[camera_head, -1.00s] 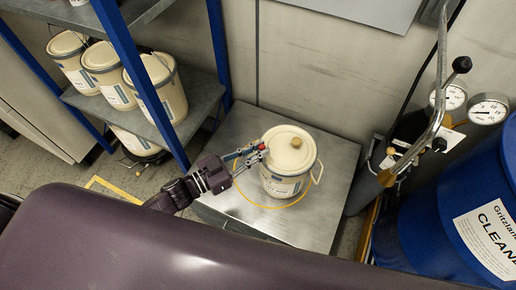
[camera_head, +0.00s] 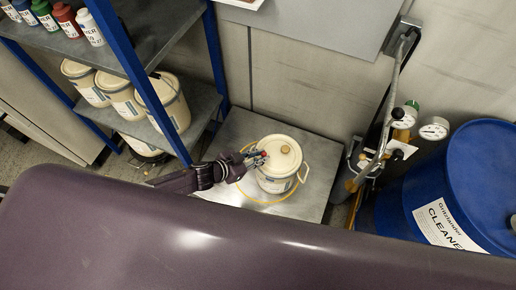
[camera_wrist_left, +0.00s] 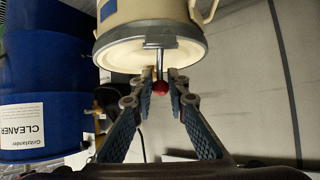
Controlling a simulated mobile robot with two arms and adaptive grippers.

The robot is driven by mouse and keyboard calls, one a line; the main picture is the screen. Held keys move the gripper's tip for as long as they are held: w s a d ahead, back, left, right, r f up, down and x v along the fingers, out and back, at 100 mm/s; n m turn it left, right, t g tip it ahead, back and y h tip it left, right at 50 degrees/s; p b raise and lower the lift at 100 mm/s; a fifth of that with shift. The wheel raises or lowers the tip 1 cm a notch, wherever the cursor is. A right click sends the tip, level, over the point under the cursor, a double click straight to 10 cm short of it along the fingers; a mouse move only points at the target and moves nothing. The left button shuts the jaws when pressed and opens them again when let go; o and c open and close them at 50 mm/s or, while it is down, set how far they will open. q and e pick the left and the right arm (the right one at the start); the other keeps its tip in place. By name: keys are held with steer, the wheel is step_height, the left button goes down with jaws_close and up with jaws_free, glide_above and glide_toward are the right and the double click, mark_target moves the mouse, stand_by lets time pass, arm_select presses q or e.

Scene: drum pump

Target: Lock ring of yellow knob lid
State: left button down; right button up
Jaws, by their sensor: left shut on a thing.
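A cream bucket (camera_head: 277,184) with a pale lid (camera_head: 272,146) stands on a metal platform (camera_head: 235,135). A small yellow-tan knob (camera_head: 286,149) sits on the lid. My left gripper (camera_head: 257,159) is at the lid's left edge, with a red ball (camera_head: 263,154) at its fingertips. In the left wrist view the bucket (camera_wrist_left: 135,12) appears upside down. There, a metal lever (camera_wrist_left: 160,58) at the lid rim ends in the red ball (camera_wrist_left: 160,87), and my left gripper (camera_wrist_left: 161,84) is shut on it. My right gripper is not in view.
A blue-framed shelf (camera_head: 140,70) with cream buckets (camera_head: 165,100) and small bottles (camera_head: 65,20) stands at left. A blue drum (camera_head: 470,175) and a metal stand with gauges (camera_head: 433,128) are at right. A yellow loop (camera_head: 240,189) surrounds the bucket's base.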

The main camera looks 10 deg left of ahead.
arm_select(q)
steer(key=g+y+p, duration=0.1)
steer(key=p, duration=0.2)
steer(key=shift+w+d+r, duration=0.35)
steer(key=shift+d, duration=0.05)
steer(key=shift+w+d+f+g+y+p, duration=0.1)
steer(key=shift+f+g+y+p, duration=0.1)
steer(key=shift+y+p, duration=0.2)
steer(key=shift+w+d+f+g+y+p, duration=0.1)
steer(key=shift+g+y+p, duration=0.1)
steer(key=shift+y+p, duration=0.15)
steer(key=shift+d+f+m+g+y, duration=0.15)
steer(key=shift+f+m+g+y, duration=0.2)
steer(key=shift+g+y, duration=0.25)
steer(key=shift+w+d+f+g+y+b, duration=0.1)
steer(key=shift+d+f+g+y+b, duration=0.05)
steer(key=shift+f+g+y+b, duration=0.35)
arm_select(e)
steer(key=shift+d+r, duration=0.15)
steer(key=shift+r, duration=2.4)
arm_select(q)
steer(key=shift+r+y, duration=0.1)
steer(key=shift+y, duration=0.15)
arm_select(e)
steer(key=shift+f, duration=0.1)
arm_select(q)
steer(key=c, duration=1.9)
jaws_free()
